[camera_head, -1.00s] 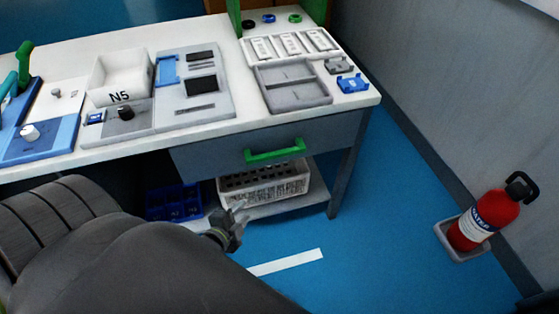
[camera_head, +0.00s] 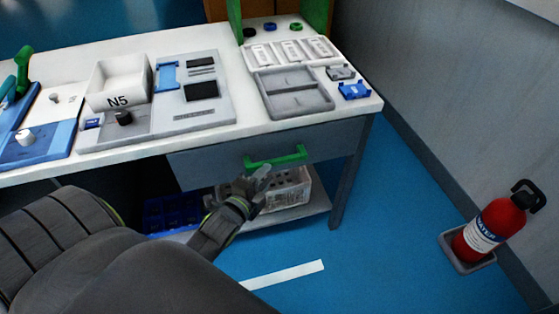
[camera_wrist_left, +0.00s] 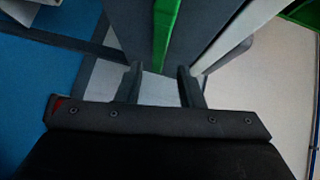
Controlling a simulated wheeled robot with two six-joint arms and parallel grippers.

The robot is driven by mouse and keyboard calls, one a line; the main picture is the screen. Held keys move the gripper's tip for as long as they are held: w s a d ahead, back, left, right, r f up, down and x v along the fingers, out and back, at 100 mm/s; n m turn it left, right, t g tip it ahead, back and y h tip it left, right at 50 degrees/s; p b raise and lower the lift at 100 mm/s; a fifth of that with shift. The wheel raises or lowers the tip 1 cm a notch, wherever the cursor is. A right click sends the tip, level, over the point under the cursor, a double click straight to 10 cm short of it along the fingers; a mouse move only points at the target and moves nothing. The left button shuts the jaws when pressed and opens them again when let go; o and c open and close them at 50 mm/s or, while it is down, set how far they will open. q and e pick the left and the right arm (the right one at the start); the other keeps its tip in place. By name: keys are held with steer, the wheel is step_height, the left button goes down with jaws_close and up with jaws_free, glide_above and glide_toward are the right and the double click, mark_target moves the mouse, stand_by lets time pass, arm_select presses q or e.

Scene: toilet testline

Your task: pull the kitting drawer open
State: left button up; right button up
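The kitting drawer (camera_head: 208,168) has a grey front under the right part of the white table. It looks shut. Its green bar handle (camera_head: 275,157) runs across the front. My left gripper (camera_head: 259,180) is just below and in front of the handle in the head view. In the left wrist view the left gripper (camera_wrist_left: 159,74) is open and empty, with its fingers apart. The green handle (camera_wrist_left: 165,32) lies ahead of the gap between them, not visibly between the fingertips. My right gripper is not in view.
A white crate (camera_head: 292,191) and blue bins (camera_head: 168,212) sit on the shelf below the drawer. The tabletop holds a white N5 bin (camera_head: 118,82) and a grey tray (camera_head: 292,94). A fire extinguisher (camera_head: 490,230) stands at the right. The blue floor before the drawer is clear.

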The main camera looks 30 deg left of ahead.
mark_target(279, 161)
arm_select(q)
steer(key=w, duration=0.5)
steer(key=w+f+b, duration=0.1)
steer(key=w, duration=0.2)
steer(key=shift+w+a+f, duration=0.1)
steer(key=shift+w+a, duration=0.1)
steer(key=shift+a, duration=0.1)
steer(key=shift+c, duration=0.2)
jaws_close()
